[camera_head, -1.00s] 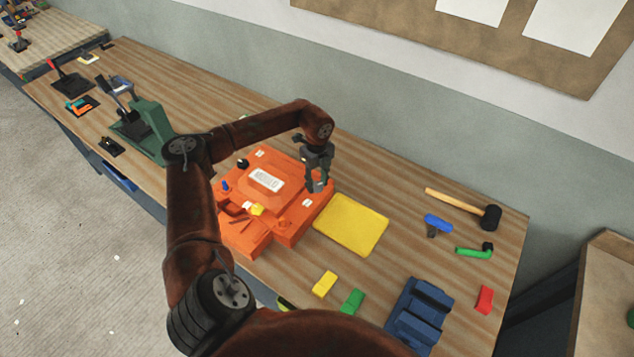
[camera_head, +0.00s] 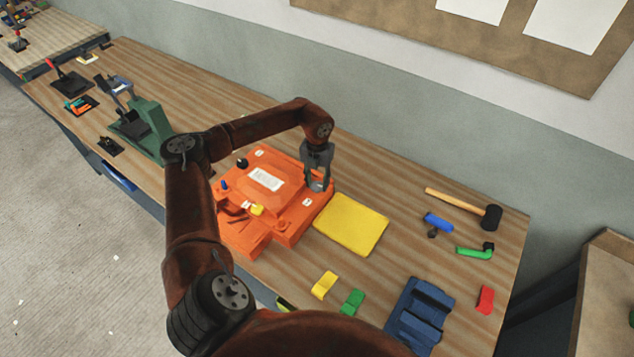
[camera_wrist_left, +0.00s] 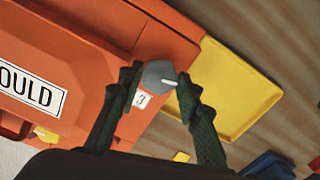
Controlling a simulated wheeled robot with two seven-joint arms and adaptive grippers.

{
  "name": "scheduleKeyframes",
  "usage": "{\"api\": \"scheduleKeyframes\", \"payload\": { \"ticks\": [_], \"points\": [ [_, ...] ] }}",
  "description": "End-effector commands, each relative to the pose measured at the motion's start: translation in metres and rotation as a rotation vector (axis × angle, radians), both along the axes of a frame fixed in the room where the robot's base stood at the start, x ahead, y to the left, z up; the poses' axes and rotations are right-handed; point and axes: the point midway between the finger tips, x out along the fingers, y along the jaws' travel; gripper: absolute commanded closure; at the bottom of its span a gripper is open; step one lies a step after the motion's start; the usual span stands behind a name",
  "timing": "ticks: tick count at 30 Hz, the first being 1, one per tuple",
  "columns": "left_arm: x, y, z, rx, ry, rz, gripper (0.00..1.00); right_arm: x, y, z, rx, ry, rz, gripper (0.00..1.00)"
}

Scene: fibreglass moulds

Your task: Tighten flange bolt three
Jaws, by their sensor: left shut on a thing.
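The orange mould (camera_head: 290,222) lies on the workbench, with a white label plate on its top. In the left wrist view the mould (camera_wrist_left: 160,35) shows part of the word "MOULD" and a small tag with the number 3. A grey bolt head or knob (camera_wrist_left: 158,74) with a white mark sits at the mould's edge beside that tag. My left gripper (camera_head: 317,187) is at the mould's right corner, pointing down. In the left wrist view its fingers (camera_wrist_left: 160,88) are on either side of the grey bolt and shut on it. My right gripper is not in view.
A yellow tray (camera_head: 351,224) lies right of the mould. A mallet (camera_head: 465,204), a blue-handled tool (camera_head: 438,222), a green tool (camera_head: 474,252) and a blue block (camera_head: 418,317) lie further right. A green vice-like fixture (camera_head: 150,130) stands left.

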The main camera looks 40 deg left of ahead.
Motion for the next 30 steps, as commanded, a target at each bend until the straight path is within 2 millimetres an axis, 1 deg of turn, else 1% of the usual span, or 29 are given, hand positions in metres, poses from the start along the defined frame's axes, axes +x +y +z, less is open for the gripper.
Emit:
{"api": "scheduleKeyframes", "payload": {
  "ticks": [16,30],
  "points": [
    [0.000,0.000,0.000,0.001,0.001,-0.517,0.92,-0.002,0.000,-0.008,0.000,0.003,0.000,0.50],
    [0.000,0.001,0.000,0.003,0.002,-0.962,0.92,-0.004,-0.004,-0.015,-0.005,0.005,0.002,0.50]
  ]
}}
